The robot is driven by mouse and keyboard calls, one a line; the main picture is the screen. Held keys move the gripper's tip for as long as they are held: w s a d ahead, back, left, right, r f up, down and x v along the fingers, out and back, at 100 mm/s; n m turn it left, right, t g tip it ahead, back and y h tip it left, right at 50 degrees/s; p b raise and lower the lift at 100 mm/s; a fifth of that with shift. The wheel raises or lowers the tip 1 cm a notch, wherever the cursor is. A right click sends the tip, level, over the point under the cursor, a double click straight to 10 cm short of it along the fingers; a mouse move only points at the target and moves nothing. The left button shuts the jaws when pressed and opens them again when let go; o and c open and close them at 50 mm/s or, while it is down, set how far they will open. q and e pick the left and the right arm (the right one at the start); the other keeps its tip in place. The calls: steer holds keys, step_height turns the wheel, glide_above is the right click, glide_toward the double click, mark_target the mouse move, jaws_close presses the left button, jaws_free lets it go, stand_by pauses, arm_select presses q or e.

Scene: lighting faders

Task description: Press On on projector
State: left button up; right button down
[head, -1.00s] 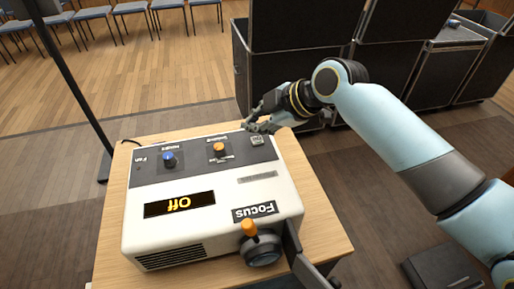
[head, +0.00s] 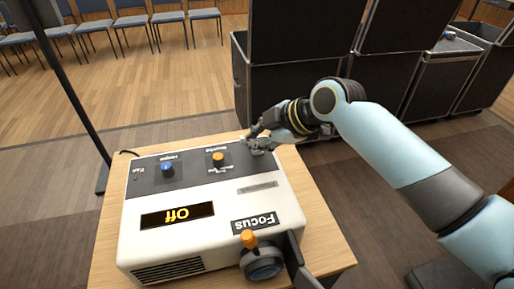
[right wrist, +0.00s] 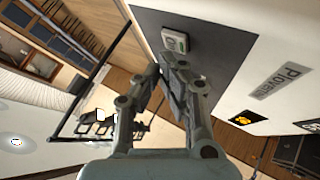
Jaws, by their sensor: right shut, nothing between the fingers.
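The projector (head: 215,193) is a white box with a grey control panel. Its display (head: 177,215) reads "Off" in amber, upside down in the head view. My right gripper (head: 256,146) is shut and empty over the panel's far right corner, where it hides a small square button. The right wrist view shows that pale button (right wrist: 175,40) just beyond the closed fingertips (right wrist: 168,60). I cannot tell whether they touch it. My left gripper is not in view.
The panel also bears a blue knob (head: 167,169) and an orange knob (head: 218,159). An orange-topped focus knob (head: 249,238) stands by the lens at the near right. The projector sits on a wooden table (head: 322,215). Dark cases (head: 290,85) stand behind.

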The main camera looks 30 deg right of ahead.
mark_target(255, 152)
stand_by(0.6)
steer(key=shift+f+b, duration=0.3)
steer(key=shift+f, duration=0.15)
steer(key=shift+r+p, duration=0.5)
steer(key=shift+p, duration=0.05)
step_height(255, 152, up, 6)
steer(key=p, duration=0.5)
